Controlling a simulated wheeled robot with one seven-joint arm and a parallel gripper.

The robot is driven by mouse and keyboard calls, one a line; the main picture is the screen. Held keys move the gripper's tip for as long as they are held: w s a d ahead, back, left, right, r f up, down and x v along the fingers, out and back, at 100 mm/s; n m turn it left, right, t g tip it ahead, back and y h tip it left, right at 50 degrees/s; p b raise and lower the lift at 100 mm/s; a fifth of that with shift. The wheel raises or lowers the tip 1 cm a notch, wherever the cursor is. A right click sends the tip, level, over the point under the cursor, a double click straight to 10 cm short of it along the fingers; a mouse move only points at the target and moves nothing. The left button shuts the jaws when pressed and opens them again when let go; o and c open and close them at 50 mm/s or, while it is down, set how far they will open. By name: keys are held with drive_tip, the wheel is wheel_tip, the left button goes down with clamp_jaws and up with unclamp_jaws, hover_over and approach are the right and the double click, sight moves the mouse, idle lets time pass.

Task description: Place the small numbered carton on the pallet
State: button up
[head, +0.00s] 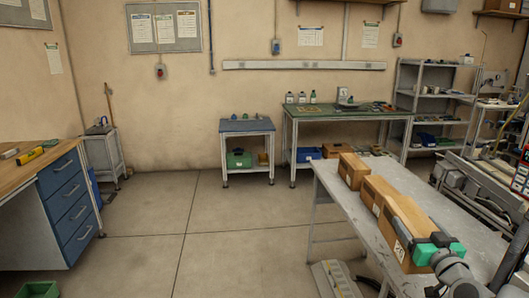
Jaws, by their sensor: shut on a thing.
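A brown carton (404,222) with a white numbered label on its near face is at the near end of a row on the grey table (335,200). The number is too small to read surely. My gripper (440,248), with teal fingers, is shut at this carton's near right end. The arm hides part of that end, and I cannot tell whether the carton touches the table. Two more cartons stand behind it, a middle one (373,190) and a far one (352,168). I cannot make out a pallet with certainty.
A low grey object (335,280) lies on the floor beside the table. A blue drawer bench (72,205) stands at left, with a green bin (38,289) near it. A small blue-topped table (247,126) and green workbench (345,112) line the wall. The middle floor is clear.

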sight(395, 242)
drive_tip(key=a+f, duration=0.2)
drive_tip(key=a+f+p, duration=0.1)
drive_tip(key=a+f, duration=0.1)
drive_tip(key=a, duration=0.1)
drive_tip(key=shift+s+a+f, duration=0.2)
drive_tip(key=shift+a+f, duration=0.15)
drive_tip(key=a+f+n+y+p, duration=0.1)
drive_tip(key=a+n+y+p, duration=0.3)
drive_tip(key=a, duration=2.1)
drive_tip(key=y+p, duration=0.1)
drive_tip(key=y, duration=0.2)
drive_tip(key=shift+f+n+g, duration=0.15)
drive_tip(key=shift+n+g, duration=0.15)
drive_tip(key=shift+n, duration=0.1)
drive_tip(key=shift+s+d, duration=0.1)
drive_tip(key=shift+s, duration=0.1)
